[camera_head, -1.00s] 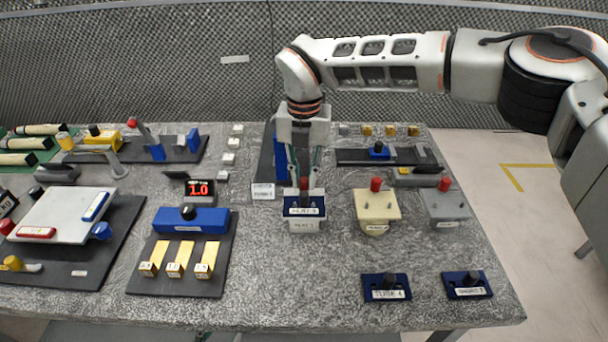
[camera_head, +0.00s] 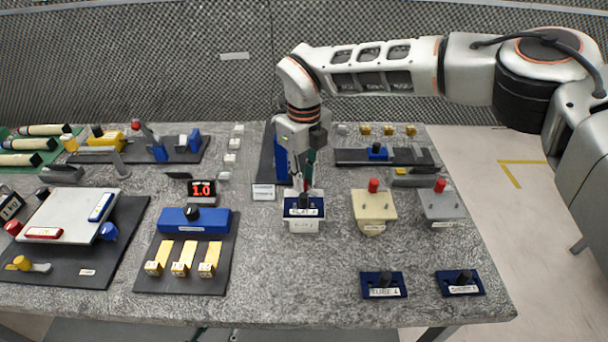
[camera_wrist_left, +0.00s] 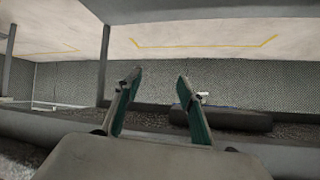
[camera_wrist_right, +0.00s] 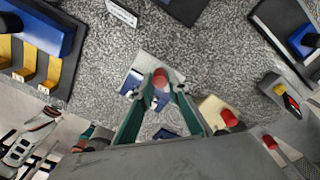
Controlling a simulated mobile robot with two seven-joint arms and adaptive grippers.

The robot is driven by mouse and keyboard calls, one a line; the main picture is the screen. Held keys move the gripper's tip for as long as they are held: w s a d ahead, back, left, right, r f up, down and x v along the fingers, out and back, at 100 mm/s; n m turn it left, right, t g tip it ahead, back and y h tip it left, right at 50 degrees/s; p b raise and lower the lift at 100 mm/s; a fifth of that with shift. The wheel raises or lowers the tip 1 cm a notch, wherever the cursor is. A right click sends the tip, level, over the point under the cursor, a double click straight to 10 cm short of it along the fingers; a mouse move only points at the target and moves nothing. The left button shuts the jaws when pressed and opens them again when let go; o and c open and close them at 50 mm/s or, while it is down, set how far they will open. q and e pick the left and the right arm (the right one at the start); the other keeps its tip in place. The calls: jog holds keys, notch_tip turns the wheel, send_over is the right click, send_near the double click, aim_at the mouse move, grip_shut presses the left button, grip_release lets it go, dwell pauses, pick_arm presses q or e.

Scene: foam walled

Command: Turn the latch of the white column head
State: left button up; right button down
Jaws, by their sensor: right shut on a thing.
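The white column head (camera_head: 303,227) stands at the middle of the table with a label on its front. A dark blue piece with a black knob (camera_head: 303,206) overlaps it in the head view. My right gripper (camera_head: 306,186) comes down over it from above. In the right wrist view its fingers (camera_wrist_right: 162,86) are closed around the red latch knob (camera_wrist_right: 160,76) on the white head (camera_wrist_right: 150,62). In the head view the fingers mostly hide this knob. My left gripper (camera_wrist_left: 159,76) is open and empty, away from the table items; it is outside the head view.
A cream head (camera_head: 374,212) and a grey head (camera_head: 441,209), each with a red knob, stand to the right. Two dark blue blocks (camera_head: 384,285) (camera_head: 460,284) lie at the front right. A blue block with yellow pieces (camera_head: 194,221) stands left. The table front centre is clear.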

jog(key=n+p, duration=0.1)
jog(key=n, duration=0.2)
jog(key=shift+r+n, duration=0.1)
jog(key=shift+n, duration=0.2)
pick_arm(q)
jog(key=shift+s+a+r+y, duration=0.2)
jog(key=shift+a+r+y, duration=0.1)
jog(key=shift+a, duration=0.25)
pick_arm(e)
jog(key=shift+w+n, duration=0.1)
jog(key=shift+n, duration=1.1)
pick_arm(q)
jog(key=shift+f+p, duration=0.15)
jog(key=shift+p, duration=0.15)
jog(key=shift+s, duration=0.1)
pick_arm(e)
jog(key=c, duration=1.9)
grip_release()
pick_arm(q)
jog(key=shift+d, duration=0.1)
jog(key=shift+s, duration=0.1)
